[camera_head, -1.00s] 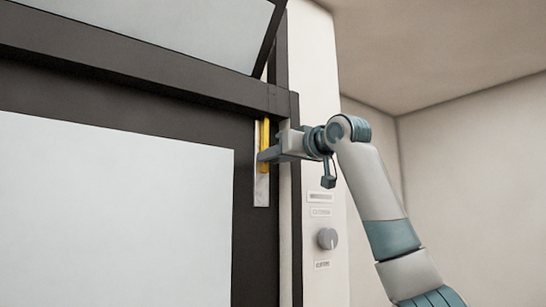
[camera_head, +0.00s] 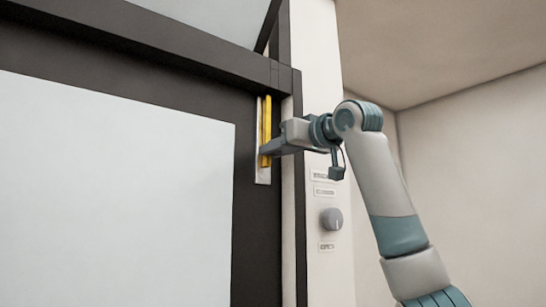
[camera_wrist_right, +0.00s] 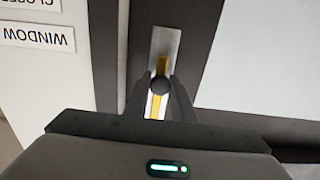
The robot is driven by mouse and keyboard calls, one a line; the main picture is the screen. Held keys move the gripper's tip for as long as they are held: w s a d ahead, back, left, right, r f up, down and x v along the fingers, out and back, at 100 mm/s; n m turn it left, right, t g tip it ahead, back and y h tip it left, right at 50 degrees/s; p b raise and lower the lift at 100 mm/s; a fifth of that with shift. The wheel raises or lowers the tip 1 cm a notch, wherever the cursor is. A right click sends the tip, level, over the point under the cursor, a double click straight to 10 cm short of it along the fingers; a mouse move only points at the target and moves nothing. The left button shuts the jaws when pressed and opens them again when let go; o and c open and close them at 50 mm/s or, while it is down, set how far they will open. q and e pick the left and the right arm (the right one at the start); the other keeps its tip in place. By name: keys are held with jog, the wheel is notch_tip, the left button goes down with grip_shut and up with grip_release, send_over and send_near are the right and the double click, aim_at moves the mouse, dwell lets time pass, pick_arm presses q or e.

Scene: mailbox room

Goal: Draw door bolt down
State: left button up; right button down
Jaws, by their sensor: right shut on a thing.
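The yellow door bolt (camera_head: 266,118) stands upright on a pale metal plate (camera_head: 263,176) at the right edge of the dark door frame. Its lower end is a little above the plate's bottom. My right gripper (camera_head: 266,152) reaches in from the right and is shut on the bolt's dark round knob. In the right wrist view the knob (camera_wrist_right: 160,85) sits between my two dark fingers, with yellow bolt (camera_wrist_right: 163,64) showing beyond it and the plate (camera_wrist_right: 165,42) behind. My left gripper is not in view.
A grey dial (camera_head: 331,219) and small label plates (camera_head: 323,192) are on the white post right of the door. A large pale panel (camera_head: 110,190) fills the door. A tilted pane (camera_head: 205,20) is above. Free room lies right of the post.

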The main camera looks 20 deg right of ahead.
jog(key=shift+w+f, duration=0.1)
jog(key=shift+f, duration=0.2)
jog(key=c, duration=1.5)
grip_release()
jog(key=shift+r, duration=0.1)
